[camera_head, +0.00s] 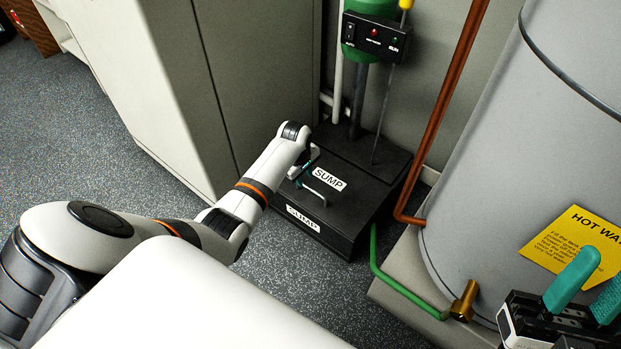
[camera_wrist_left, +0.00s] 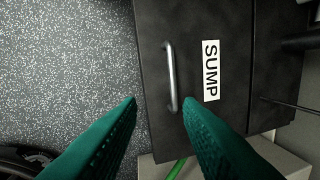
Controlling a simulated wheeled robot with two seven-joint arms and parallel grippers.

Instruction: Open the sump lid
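The black sump box (camera_head: 340,225) stands on the floor with its lid (camera_head: 352,196) lying flat and shut. The lid bears a white SUMP label (camera_head: 329,179) and a thin metal bar handle (camera_head: 314,192). My left gripper (camera_head: 306,173) is above the lid by the handle, partly hidden by its own wrist. In the left wrist view its teal fingers (camera_wrist_left: 160,103) are spread apart and empty, with the handle (camera_wrist_left: 171,76) ahead of the gap, nearer the right finger. Contact with the handle cannot be made out. My right gripper (camera_head: 590,287) is open and empty at the lower right.
A grey cabinet (camera_head: 165,80) stands left of the sump. A green pump (camera_head: 372,30) on a post rises behind it. A copper pipe (camera_head: 440,110), a green pipe (camera_head: 400,285) and the hot water tank (camera_head: 525,150) are on the right. Speckled floor lies clear in front.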

